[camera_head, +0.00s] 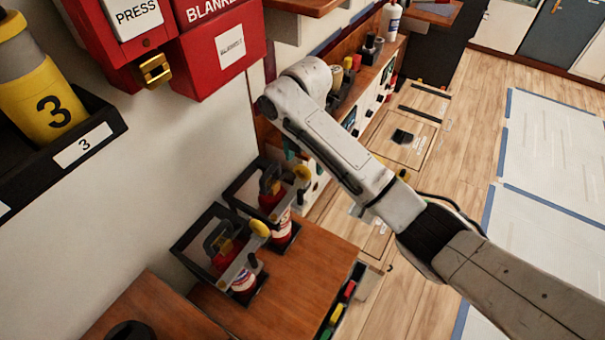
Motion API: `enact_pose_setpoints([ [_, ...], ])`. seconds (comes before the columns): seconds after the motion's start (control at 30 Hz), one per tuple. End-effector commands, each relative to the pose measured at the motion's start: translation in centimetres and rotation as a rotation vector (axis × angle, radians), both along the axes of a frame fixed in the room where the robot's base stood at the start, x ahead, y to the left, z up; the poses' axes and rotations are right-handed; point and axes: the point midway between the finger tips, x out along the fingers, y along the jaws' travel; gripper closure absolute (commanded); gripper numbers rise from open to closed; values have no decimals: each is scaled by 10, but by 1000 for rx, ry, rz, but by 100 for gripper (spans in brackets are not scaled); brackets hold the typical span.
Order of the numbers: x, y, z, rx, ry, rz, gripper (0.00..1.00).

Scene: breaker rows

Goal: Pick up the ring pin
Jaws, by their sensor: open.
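A round yellow piece shows at the top of the nearer one (260,228) and of the farther one (302,173). I cannot tell whether either yellow piece is a ring pin; no ring pin can be picked out for sure. My arm crosses from the lower right to the upper middle, above and beyond the extinguishers. My gripper is not in view.
Red boxes (228,52) with a gold latch (155,70) hang on the left wall. A black shelf (95,128) holds a yellow cylinder (38,92) marked 3. A cluttered counter (372,78) runs behind my arm. Open wooden floor (470,130) lies at right.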

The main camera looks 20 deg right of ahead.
Motion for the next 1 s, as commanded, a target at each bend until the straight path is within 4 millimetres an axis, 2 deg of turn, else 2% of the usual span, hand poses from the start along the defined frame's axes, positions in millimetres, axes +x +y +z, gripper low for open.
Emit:
enact_pose_setpoints([
  [0.3, 3, 1, -41, 0, 2, -1, 21],
  [0.6, 3, 1, -47, -1, 1, 0, 21],
  [1.0, 3, 1, -47, -1, 1, 0, 58],
])
